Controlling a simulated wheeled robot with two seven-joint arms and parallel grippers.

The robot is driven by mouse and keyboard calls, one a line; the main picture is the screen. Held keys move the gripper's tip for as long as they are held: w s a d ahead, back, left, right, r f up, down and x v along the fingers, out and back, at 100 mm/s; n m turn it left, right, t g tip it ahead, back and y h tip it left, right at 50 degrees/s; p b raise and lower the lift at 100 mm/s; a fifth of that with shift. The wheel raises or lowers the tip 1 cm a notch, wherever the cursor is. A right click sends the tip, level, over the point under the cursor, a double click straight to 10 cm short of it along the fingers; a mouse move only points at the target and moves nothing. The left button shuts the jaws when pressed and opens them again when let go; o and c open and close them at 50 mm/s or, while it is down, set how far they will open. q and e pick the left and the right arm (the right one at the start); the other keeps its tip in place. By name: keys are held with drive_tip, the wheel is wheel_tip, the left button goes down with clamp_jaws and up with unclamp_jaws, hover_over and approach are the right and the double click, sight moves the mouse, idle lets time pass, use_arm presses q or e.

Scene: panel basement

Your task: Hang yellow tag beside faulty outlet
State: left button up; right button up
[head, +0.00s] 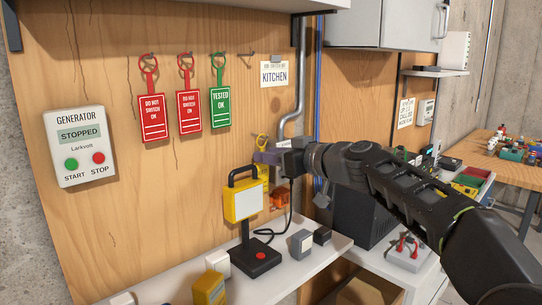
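The yellow tag (264,173) is upright in front of the wooden panel, with its yellow loop (262,141) above. My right gripper (266,157) reaches in from the right. Its purple fingers are shut across the tag's upper part, with the loop sticking out above them. My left gripper is not in view.
Two red tags (189,111) and a green tag (220,107) hang above, left of an empty peg (248,56) and the KITCHEN sign (274,74). The generator box (79,147) is at left. A yellow-headed lamp (243,202) and small blocks stand on the white shelf (262,287).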

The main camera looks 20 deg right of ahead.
drive_tip(key=shift+s, duration=0.1)
drive_tip(key=b+v, duration=0.2)
drive_tip(key=v, duration=0.5)
drive_tip(key=shift+s+b, duration=0.3)
drive_tip(key=shift+b, duration=0.1)
drive_tip(key=shift+d, duration=0.15)
